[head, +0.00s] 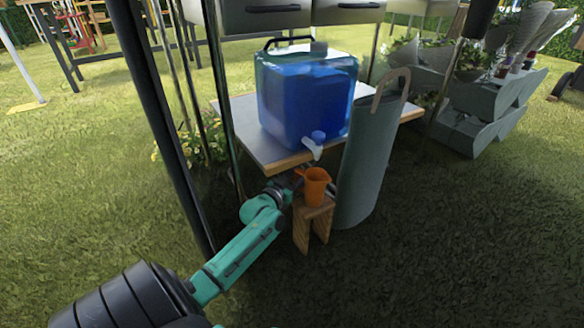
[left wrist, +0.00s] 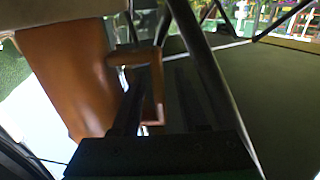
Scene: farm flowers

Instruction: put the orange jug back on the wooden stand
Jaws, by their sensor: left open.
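The orange jug (head: 317,189) appears to stand upright on top of the small wooden stand (head: 302,232) in the head view. Its handle faces left, toward my left gripper (head: 292,180). In the left wrist view the jug (left wrist: 72,75) fills the left side, and its handle (left wrist: 158,85) shows between the two dark fingers of my left gripper (left wrist: 158,105). The fingers are apart, with a gap around the handle. In the head view the fingertips are small and partly hidden by the wrist. My right gripper is not in view.
A blue water container (head: 300,100) with a tap (head: 315,145) sits on a low table (head: 245,135) just above and behind the jug. A tall grey bin (head: 368,160) stands close at the right. Dark poles (head: 165,130) rise at the left. Open grass lies at right.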

